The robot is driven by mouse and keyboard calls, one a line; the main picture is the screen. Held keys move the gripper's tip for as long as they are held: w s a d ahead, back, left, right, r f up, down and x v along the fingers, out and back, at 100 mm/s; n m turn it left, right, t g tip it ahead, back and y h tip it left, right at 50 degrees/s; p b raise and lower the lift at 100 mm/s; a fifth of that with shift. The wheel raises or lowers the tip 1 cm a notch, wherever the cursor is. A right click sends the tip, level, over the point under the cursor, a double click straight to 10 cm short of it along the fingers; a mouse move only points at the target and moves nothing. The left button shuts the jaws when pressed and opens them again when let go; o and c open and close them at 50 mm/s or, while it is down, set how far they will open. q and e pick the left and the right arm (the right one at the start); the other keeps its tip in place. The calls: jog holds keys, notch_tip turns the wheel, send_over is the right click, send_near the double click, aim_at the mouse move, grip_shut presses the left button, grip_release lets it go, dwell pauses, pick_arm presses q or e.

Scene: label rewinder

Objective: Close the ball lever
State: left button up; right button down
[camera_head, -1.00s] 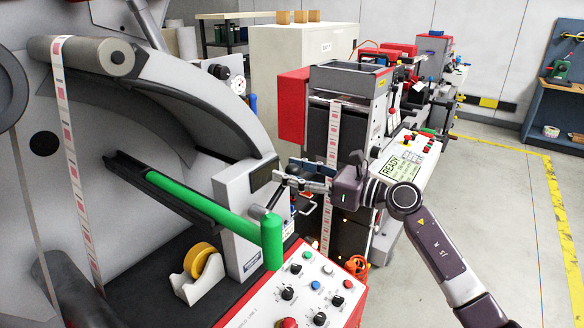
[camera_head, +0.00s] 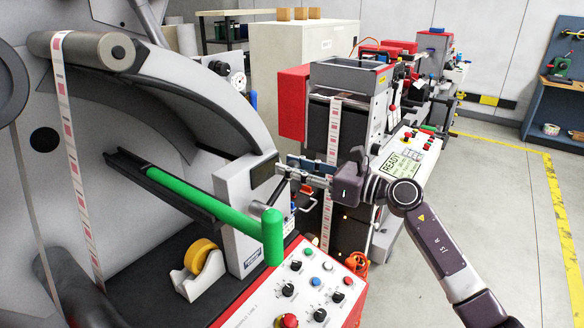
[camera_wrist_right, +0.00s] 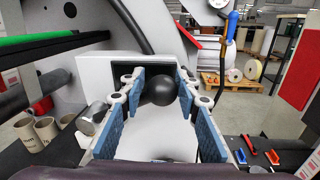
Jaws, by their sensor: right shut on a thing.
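The ball lever has a round black ball (camera_wrist_right: 160,88), seen in the right wrist view in front of a grey-white housing. In the head view its slim shaft (camera_head: 274,194) rises from beside the housing (camera_head: 237,192) toward my right gripper (camera_head: 287,170); the ball is hidden there by the fingers. My right gripper also shows in the wrist view (camera_wrist_right: 160,85), its blue-padded fingers on both sides of the ball, shut on it. My left gripper is out of view.
A green roller bar (camera_head: 205,198) with a rounded end lies left of the lever. Below are a button panel (camera_head: 312,283) and a yellow tape roll on a white dispenser (camera_head: 198,270). A second label machine (camera_head: 345,80) stands behind. The floor at right is clear.

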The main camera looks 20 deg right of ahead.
jog(key=f+m+b, duration=0.1)
jog(key=f, duration=0.1)
jog(key=f+m+b, duration=0.1)
jog(key=f+m, duration=0.1)
jog(key=w+d+f+m+b, duration=0.1)
jog(key=f, duration=0.1)
jog(key=shift+d+f+m+b, duration=0.1)
jog(key=shift+f+m+b, duration=0.2)
jog(key=shift+m+b, duration=0.1)
jog(key=shift+f+m, duration=0.4)
jog(key=shift+s+a+f+m+t+b, duration=0.15)
jog(key=shift+f+m+t, duration=0.05)
jog(key=shift+f+m, duration=0.7)
jog(key=shift+s+a+f+m+t+b, duration=0.1)
jog(key=shift+a+f+m+t+b, duration=0.1)
jog(key=shift+f+m, duration=0.65)
jog(key=shift+s+a+f+m+t+b, duration=0.1)
jog(key=shift+s+a+f+m+t, duration=0.1)
jog(key=shift+f+m, duration=0.7)
jog(key=shift+r, duration=0.1)
jog(key=c, duration=1.8)
grip_release()
jog(key=o, duration=0.4)
jog(key=shift+r, duration=0.1)
jog(key=shift+c, duration=0.2)
